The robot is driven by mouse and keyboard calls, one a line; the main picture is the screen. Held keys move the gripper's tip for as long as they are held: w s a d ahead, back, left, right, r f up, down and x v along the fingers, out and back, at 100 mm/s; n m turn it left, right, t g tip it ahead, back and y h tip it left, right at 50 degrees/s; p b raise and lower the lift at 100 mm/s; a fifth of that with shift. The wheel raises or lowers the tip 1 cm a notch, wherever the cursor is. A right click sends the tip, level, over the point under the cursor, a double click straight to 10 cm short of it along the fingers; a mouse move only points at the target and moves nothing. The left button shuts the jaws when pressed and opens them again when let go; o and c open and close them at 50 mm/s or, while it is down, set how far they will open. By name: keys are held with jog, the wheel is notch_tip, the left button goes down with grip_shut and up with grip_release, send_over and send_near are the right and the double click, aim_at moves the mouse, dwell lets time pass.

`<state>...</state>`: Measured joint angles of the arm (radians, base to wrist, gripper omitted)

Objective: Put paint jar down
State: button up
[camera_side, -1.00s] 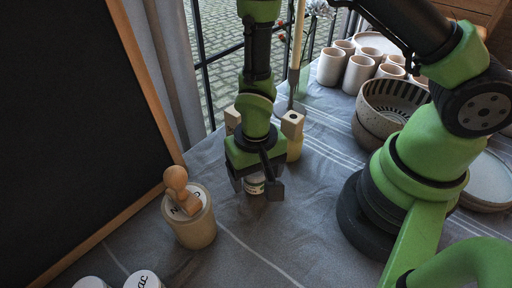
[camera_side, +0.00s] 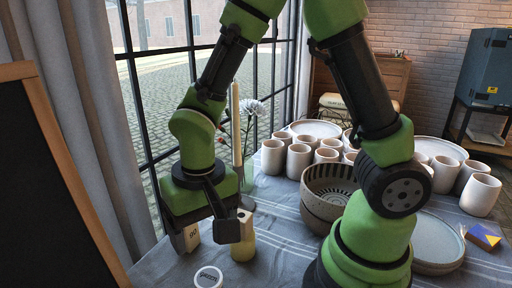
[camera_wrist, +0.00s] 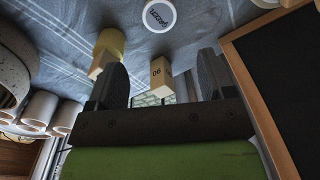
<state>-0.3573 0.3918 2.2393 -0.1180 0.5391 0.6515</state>
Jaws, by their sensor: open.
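The paint jar (camera_side: 207,278) shows as a round white lid with dark lettering at the bottom of the side view; its body is cut off by the frame. In the wrist view the jar (camera_wrist: 159,16) stands on the cloth at the top edge, clear of both fingers. My gripper (camera_side: 211,236) is open and above the table, behind the jar in the side view. In the wrist view my gripper (camera_wrist: 162,62) has its two dark fingers wide apart, with no jar between them.
A numbered wooden block (camera_wrist: 161,86) appears between the fingers in the wrist view; contact cannot be told. A yellowish block-topped jar (camera_side: 243,241) stands beside the gripper. Bowls (camera_side: 325,205) and several cups (camera_side: 298,160) are to the right, a dark board (camera_side: 40,190) to the left.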

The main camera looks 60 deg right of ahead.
jog(key=s+d+r+t, duration=0.3)
jog(key=s+r, duration=0.1)
jog(key=r, duration=0.4)
jog(key=s+d+r+n+t+y, duration=0.1)
jog(key=s+d+r+t, duration=0.2)
jog(key=s+r, duration=0.2)
notch_tip(320, 180, up, 3)
jog(key=shift+r+t+y, duration=0.15)
jog(key=shift+t+y, duration=0.15)
dwell(0.3)
